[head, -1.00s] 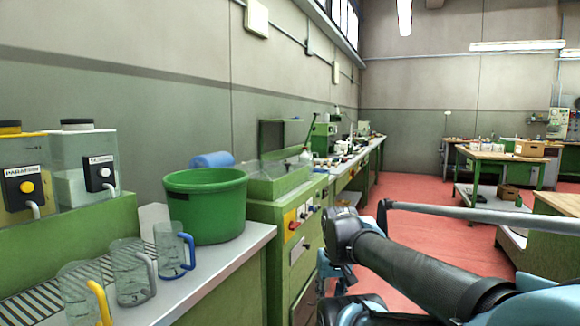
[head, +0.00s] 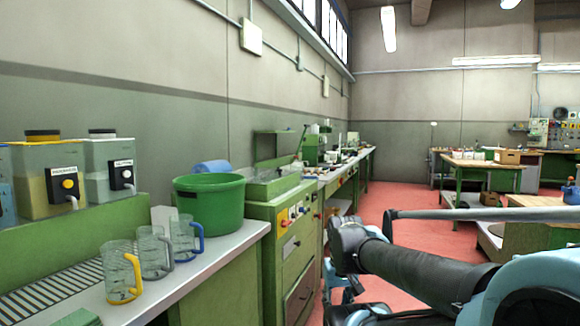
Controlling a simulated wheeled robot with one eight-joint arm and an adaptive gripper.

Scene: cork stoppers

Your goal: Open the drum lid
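A green machine cabinet (head: 285,226) stands beyond the near bench, with knobs on its front. On its top is a clear-sided housing (head: 272,185), and a green panel (head: 279,146) stands up behind it. I cannot tell for certain which part is the drum lid, or whether it is open. My dark arm link crosses the lower right, in front of the floor and right of the cabinet. I cannot make out my gripper's fingers in this view.
A green tub (head: 208,207) and several glass jugs (head: 121,272) stand on the near bench (head: 200,273). Dispensers (head: 50,178) stand at left. Red floor (head: 392,190) is clear beyond my arm. Worktables (head: 478,167) stand at the right.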

